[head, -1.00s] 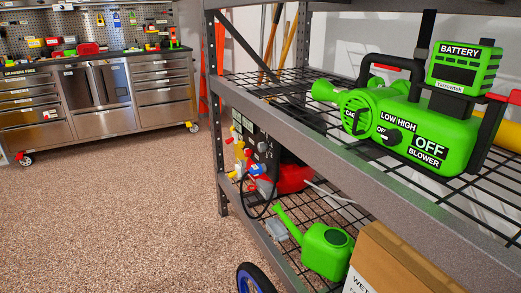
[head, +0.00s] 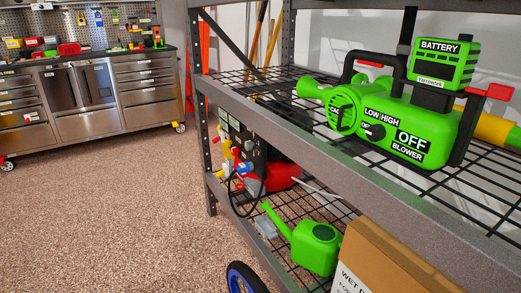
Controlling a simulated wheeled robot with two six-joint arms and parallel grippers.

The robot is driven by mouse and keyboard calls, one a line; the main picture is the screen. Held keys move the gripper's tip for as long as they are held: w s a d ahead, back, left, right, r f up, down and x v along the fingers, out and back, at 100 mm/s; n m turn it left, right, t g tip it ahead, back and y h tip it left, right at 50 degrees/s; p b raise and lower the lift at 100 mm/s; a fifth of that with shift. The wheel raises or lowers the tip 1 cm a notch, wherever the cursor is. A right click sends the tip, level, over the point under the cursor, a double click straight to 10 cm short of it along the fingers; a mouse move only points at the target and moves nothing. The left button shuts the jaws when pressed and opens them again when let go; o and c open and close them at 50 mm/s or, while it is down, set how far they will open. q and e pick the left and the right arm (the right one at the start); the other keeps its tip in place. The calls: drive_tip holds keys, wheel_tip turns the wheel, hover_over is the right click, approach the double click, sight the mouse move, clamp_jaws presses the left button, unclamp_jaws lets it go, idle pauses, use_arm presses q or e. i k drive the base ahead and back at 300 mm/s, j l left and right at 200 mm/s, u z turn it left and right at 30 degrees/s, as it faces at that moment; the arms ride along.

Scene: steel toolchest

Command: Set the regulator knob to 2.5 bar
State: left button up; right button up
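I cannot make out a regulator knob or a bar scale in the head view. A green blower (head: 425,135) on the upper shelf has a black dial (head: 375,132) beside the words LOW, HIGH and OFF. Neither of my grippers is in view.
A steel shelf rack (head: 300,140) fills the right side. A green watering can (head: 316,248), a cardboard box (head: 395,265) and a blue-rimmed wheel (head: 243,280) are low down. A steel toolchest (head: 85,125) stands at the back left. The speckled floor (head: 110,215) between is clear.

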sight(249, 145)
drive_tip(key=k, duration=0.65)
drive_tip(key=i+j+z, duration=0.1)
drive_tip(key=z, duration=1.5)
drive_tip(key=i+j+z, duration=0.15)
drive_tip(key=j, duration=0.95)
drive_tip(key=j+z, duration=0.1)
drive_tip(key=j, duration=1)
